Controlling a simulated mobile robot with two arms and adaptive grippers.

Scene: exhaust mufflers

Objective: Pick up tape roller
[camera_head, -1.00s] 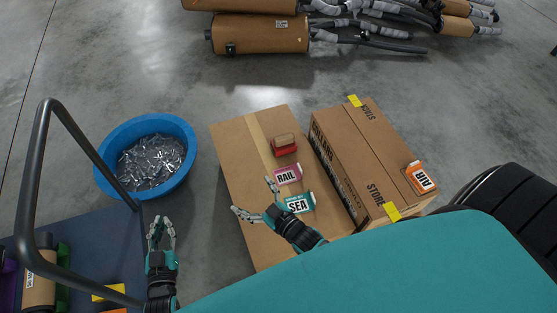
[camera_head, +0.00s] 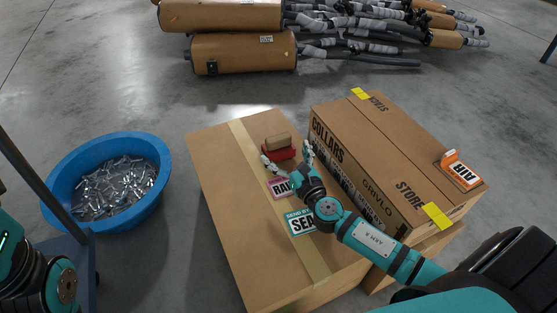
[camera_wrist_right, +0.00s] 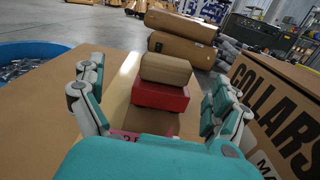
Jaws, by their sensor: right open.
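A red block with a tan block on top (camera_head: 279,148) sits on the large cardboard box. I take it for the tape roller, though its shape does not make this certain. In the right wrist view the red part (camera_wrist_right: 160,97) is straight ahead, between the spread fingers. My right gripper (camera_head: 286,157) is open and empty, low over the box on the near side of the red block. No contact shows. The gripper partly covers the pink RAIL label piece (camera_head: 277,189). My left gripper is out of the picture; only its arm shows at the lower left.
The cardboard box (camera_head: 218,180) also bears a teal SEA piece (camera_head: 299,222). A taller COLLARS carton (camera_head: 405,150) stands close on the right, with an orange AIR piece (camera_head: 460,172) on top. A blue tub of metal parts (camera_head: 60,165) stands left. Wrapped mufflers (camera_head: 240,55) lie behind.

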